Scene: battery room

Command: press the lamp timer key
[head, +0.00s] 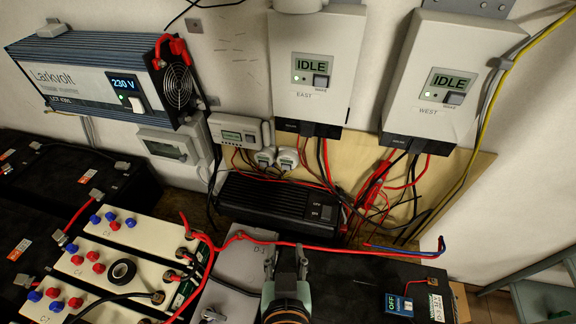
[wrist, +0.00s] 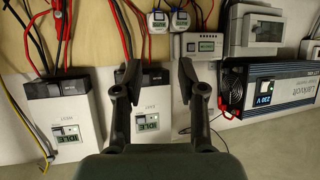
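No label reading "lamp timer" is legible. Two small white round-cornered units with little displays hang side by side on the wood board, a left one (head: 264,157) and a right one (head: 288,158); they also show at the top of the wrist view, (wrist: 180,20) and (wrist: 158,21). Next to them is a grey-white box with a display and a key (head: 237,133), also in the wrist view (wrist: 205,46). Which one is the lamp timer I cannot tell. My gripper (head: 290,260) is open and empty, its fingers apart in the wrist view (wrist: 160,78), clear of these units.
Two chargers reading IDLE, EAST (head: 312,75) and WEST (head: 440,65), hang on the wall. A blue inverter (head: 85,85) is at left. A black box (head: 275,205) lies behind my gripper. Batteries (head: 125,235) fill the left foreground. A red cable (head: 330,250) crosses behind the gripper.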

